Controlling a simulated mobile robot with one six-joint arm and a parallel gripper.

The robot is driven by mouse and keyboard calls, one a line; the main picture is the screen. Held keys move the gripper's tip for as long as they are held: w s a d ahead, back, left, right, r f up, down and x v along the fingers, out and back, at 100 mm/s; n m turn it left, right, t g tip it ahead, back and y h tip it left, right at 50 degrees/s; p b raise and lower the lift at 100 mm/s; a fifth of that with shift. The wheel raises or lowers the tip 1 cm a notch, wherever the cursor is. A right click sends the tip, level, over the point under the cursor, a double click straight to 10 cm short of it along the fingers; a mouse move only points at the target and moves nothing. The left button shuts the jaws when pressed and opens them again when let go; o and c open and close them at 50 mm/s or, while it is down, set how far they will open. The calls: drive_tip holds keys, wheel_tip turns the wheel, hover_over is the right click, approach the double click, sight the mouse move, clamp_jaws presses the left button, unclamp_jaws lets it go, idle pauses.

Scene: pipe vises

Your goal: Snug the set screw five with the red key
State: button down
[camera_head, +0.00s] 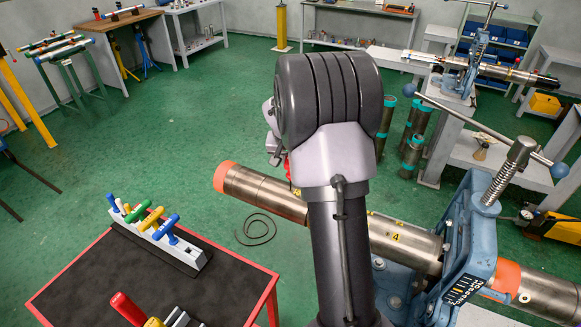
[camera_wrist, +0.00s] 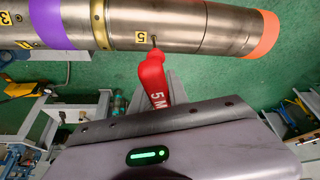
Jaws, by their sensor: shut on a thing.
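The red key (camera_wrist: 152,80), marked "5 M", is held in my gripper (camera_wrist: 168,95). In the wrist view its narrow end meets the underside of the steel pipe (camera_wrist: 205,28) near set screw five (camera_wrist: 153,40), next to the yellow "5" label (camera_wrist: 141,37). I cannot tell whether the tip is seated in the screw. In the head view the red key (camera_head: 287,167) shows only as a small patch beside my arm. My arm hides most of the gripper and the middle of the pipe (camera_head: 270,196). The pipe is clamped in the blue vise (camera_head: 480,235).
A cart with a red rim (camera_head: 68,270) stands at lower left, bearing a white rack (camera_head: 180,247) of coloured keys and a red-handled tool (camera_head: 127,308). The vise's long handle (camera_head: 480,128) sticks out above the pipe. Green floor is clear between cart and pipe, except a loose cable (camera_head: 257,228).

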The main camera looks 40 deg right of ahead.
drive_tip(key=m+b, duration=0.1)
drive_tip(key=f+m+g+b, duration=0.1)
drive_tip(key=b, duration=0.1)
drive_tip(key=shift+s+m+h, duration=0.15)
drive_tip(key=shift+m+h, duration=0.15)
drive_tip(key=shift+m, duration=0.1)
drive_tip(key=shift+s+r+m, duration=0.1)
drive_tip(key=shift+r+m, duration=0.15)
drive_tip(key=shift+m, duration=0.25)
drive_tip(key=shift+b, duration=0.3)
drive_tip(key=shift+f+m+g+b, duration=0.15)
drive_tip(key=shift+m+g+b, duration=0.15)
drive_tip(key=shift+m+b, duration=0.1)
drive_tip(key=shift+m+g+b, duration=0.3)
drive_tip(key=shift+m+b, duration=0.05)
drive_tip(key=shift+m, duration=0.55)
drive_tip(key=m, duration=0.1)
drive_tip(key=m+g, duration=0.1)
drive_tip(key=m, duration=0.1)
drive_tip(key=shift+s+p, duration=0.25)
drive_tip(key=shift+p, duration=0.05)
